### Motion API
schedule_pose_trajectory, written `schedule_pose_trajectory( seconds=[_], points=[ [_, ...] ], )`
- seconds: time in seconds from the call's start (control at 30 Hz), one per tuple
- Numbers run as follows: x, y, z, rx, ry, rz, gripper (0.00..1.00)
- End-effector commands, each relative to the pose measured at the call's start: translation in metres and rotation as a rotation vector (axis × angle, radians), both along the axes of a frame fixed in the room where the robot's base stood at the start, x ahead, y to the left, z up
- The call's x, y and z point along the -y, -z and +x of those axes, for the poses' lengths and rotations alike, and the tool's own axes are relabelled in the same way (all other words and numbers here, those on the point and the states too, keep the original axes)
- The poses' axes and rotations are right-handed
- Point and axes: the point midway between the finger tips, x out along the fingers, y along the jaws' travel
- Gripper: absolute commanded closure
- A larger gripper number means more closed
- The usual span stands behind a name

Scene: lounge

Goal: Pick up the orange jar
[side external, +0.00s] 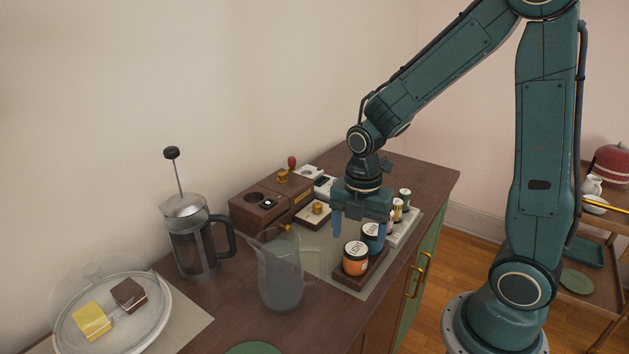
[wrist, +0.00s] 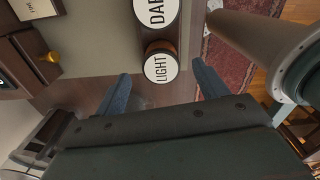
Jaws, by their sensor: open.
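The orange jar (side external: 355,260) has a dark lid with a pale label and stands upright on a small dark wooden tray (side external: 372,277). A dark green jar (side external: 372,238) stands right behind it on the same tray. In the wrist view the orange jar's white lid label (wrist: 160,68) reads "LIGHT", and the other jar's label (wrist: 157,10) begins "DAR". My gripper (side external: 359,233) is open and empty, with blue fingers pointing down above the tray. In the wrist view its fingertips (wrist: 161,70) appear on either side of the orange jar's lid. They do not appear to touch it.
A clear pitcher (side external: 280,275) stands left of the tray, with a French press (side external: 193,240) farther left. A glass-covered cake plate (side external: 148,328) sits at the lower left. Wooden boxes (side external: 262,207) stand against the wall. Several small jars (side external: 402,205) stand on a pale tray behind.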

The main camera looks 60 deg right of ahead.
Motion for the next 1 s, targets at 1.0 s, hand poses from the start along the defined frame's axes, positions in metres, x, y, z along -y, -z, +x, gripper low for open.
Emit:
schedule_pose_trajectory(
  seconds=[1.0],
  points=[
    [-0.002, 0.052, -0.001, 0.0, 0.0, 0.0, 0.28]
  ],
)
